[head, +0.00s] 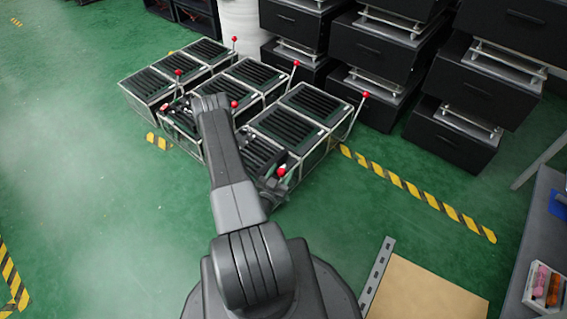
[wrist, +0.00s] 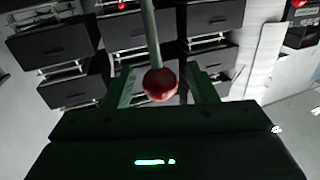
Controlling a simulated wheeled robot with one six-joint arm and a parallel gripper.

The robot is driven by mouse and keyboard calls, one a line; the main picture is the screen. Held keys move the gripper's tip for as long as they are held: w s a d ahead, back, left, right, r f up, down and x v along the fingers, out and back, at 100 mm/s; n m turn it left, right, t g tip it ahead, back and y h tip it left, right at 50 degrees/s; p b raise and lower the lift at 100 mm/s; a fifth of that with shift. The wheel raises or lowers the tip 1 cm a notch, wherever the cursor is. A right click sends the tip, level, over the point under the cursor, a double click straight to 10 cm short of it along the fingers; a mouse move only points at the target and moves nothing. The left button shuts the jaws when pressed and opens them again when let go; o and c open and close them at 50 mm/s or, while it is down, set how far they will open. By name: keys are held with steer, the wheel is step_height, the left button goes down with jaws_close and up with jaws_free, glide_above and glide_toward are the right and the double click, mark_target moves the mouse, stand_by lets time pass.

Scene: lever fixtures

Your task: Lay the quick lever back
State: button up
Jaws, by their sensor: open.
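Several dark, slatted lever fixtures (head: 288,122) in pale metal frames stand grouped on the floor in the head view, with red-knobbed levers at their edges. No marking shows which is the quick lever. My gripper (head: 272,186) is at the near right fixture, beside a red knob (head: 282,172). In the wrist view, my gripper (wrist: 161,78) is open. A red knob (wrist: 160,85) on a pale rod (wrist: 151,35) sits between its two fingers, with no clear grip on it. In the head view, my arm hides part of the middle fixtures.
Other red knobs stand close by, including a right one (head: 366,94) and a middle one (head: 296,63). Stacked black drawer units (head: 372,50) stand behind. Yellow-black floor tape (head: 420,193) runs at the right. Green floor (head: 90,180) is clear at the left.

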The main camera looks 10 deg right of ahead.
steer(key=shift+w+d, duration=0.1)
jaws_close()
steer(key=shift+w+d+r, duration=0.15)
steer(key=shift+d, duration=0.1)
steer(key=w+d+f+g+y+b, duration=0.1)
steer(key=w+d+g+y, duration=0.1)
steer(key=w+d, duration=0.3)
steer(key=w+d+f+m+g+y+b, duration=0.1)
steer(key=w+d+f+g+y, duration=0.1)
steer(key=w+d, duration=0.4)
steer(key=d+g+y, duration=0.1)
steer(key=d+g, duration=0.1)
steer(key=d, duration=0.1)
steer(key=shift+f+m+b, duration=0.25)
steer(key=shift+m+b, duration=0.05)
steer(key=shift+b, duration=0.1)
